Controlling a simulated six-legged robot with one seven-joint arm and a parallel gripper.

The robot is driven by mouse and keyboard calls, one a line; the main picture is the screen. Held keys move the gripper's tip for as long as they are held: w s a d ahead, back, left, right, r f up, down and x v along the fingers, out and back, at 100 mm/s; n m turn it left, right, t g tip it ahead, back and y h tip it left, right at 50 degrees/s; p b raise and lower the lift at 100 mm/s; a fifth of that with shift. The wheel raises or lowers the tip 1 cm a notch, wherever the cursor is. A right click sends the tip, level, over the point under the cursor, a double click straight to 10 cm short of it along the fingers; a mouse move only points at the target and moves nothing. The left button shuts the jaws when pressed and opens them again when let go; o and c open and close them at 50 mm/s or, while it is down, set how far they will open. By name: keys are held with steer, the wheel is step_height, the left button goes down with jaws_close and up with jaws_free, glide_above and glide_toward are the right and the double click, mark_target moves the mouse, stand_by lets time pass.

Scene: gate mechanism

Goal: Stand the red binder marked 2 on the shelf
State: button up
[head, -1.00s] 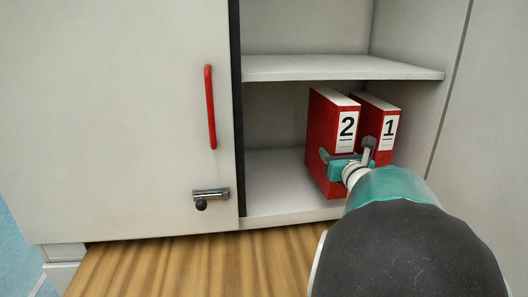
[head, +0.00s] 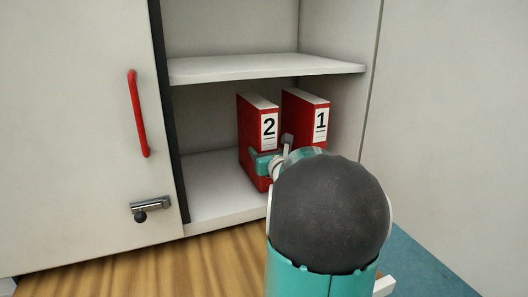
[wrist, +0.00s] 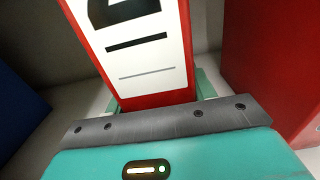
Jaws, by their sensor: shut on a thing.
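The red binder marked 2 (head: 247,135) is upright inside the open cabinet, at its lower board (head: 215,190). Whether its bottom edge touches the board is hard to tell. My gripper (head: 268,163) is shut on the lower part of its spine. In the wrist view the binder's white label (wrist: 140,50) rises between the jaws, and the fingertips are mostly hidden. The red binder marked 1 (head: 306,112) stands just to the right, with a gap between the two. It also shows at the right of the wrist view (wrist: 270,55).
An upper shelf board (head: 265,67) lies above the binders. The left door (head: 80,130) has a red handle (head: 138,112) and a latch (head: 150,206). The lower board is bare left of binder 2. A dark blue thing (wrist: 18,110) shows at the left of the wrist view.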

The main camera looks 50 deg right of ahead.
steer(key=o, duration=1.5)
steer(key=shift+f, duration=0.1)
steer(key=v, duration=1.2)
